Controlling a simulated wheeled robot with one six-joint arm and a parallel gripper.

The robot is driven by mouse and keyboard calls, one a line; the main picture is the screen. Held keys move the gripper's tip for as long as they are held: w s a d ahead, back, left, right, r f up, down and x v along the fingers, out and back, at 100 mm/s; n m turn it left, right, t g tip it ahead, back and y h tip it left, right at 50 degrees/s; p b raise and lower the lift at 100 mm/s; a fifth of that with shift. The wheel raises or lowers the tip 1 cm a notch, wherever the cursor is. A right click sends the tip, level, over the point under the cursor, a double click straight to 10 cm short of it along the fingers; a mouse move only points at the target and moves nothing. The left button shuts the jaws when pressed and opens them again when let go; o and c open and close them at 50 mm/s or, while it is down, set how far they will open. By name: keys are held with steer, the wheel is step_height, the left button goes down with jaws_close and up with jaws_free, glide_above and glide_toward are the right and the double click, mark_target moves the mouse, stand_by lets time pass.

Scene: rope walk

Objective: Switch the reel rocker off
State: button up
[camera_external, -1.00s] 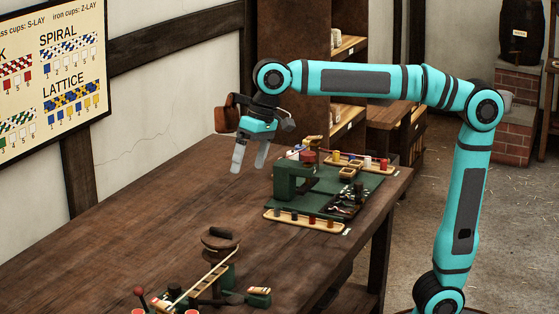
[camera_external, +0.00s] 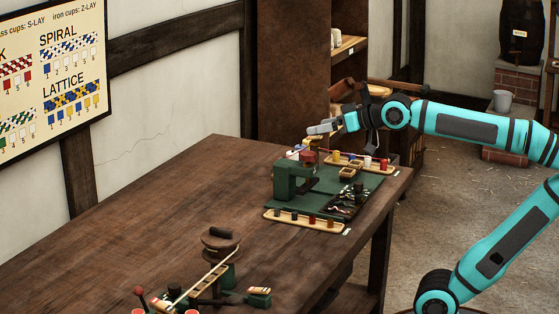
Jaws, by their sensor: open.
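A brown round reel (camera_external: 220,243) with a dark knob on top stands on the near part of the wooden table (camera_external: 120,220). A pale slanted bar runs down from it to the left. A small block with a white, orange and dark top (camera_external: 259,291) sits beside the reel's base; I cannot tell whether it is the rocker or how it is set. My gripper (camera_external: 322,128) is open and empty, with its fingers pointing left. It is above the far end of the table, behind the green machine and well away from the reel.
A green machine (camera_external: 284,184) stands on a green mat, with a front tray of pegs (camera_external: 300,220) and a rear tray of coloured pegs (camera_external: 378,163). A red-knobbed lever (camera_external: 139,292) stands at the near left. The table's middle left is clear.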

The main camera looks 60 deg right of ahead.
steer(key=s+d+t+h, duration=0.1)
steer(key=s+d+t, duration=0.2)
steer(key=s+d, duration=0.1)
steer(key=shift+s+d+f+h, duration=0.3)
steer(key=shift+s+f+h, duration=0.1)
steer(key=shift+s, duration=0.4)
